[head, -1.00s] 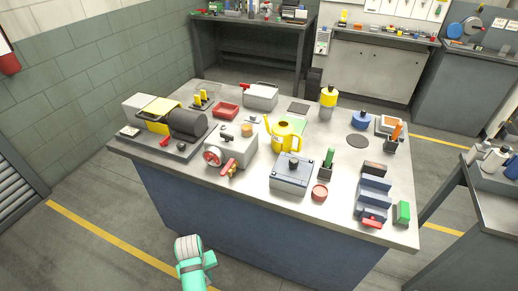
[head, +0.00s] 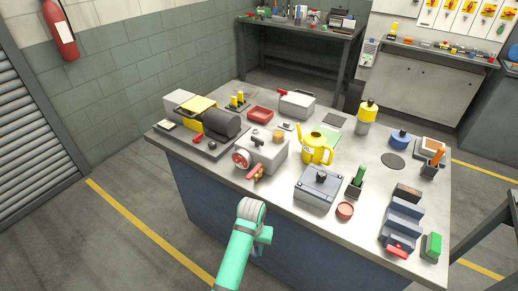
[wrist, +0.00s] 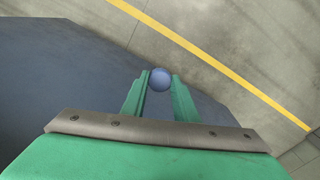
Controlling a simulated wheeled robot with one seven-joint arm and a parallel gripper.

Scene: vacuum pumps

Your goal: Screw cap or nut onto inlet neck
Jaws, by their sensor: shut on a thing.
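My gripper (wrist: 160,85) is shut on a small round blue-grey part (wrist: 160,79), held between the green fingertips in the wrist view. Which side of the part faces out, and whether it is a cap or a nut, I cannot tell. In the head view my green arm reaches up from the bottom in front of the table, and the held part is not clear there. A grey pump body (head: 266,152) with a red handwheel (head: 241,158) stands near the table's front edge. It has an orange-brown round piece (head: 278,137) on top. I cannot make out which part is the inlet neck.
The table (head: 235,193) carries a motor pump (head: 219,124), a yellow oil can (head: 316,147), a grey box (head: 319,186), a red round dish (head: 345,211) and blue stepped blocks (head: 403,222). Open floor with a yellow line (head: 150,233) lies in front and left.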

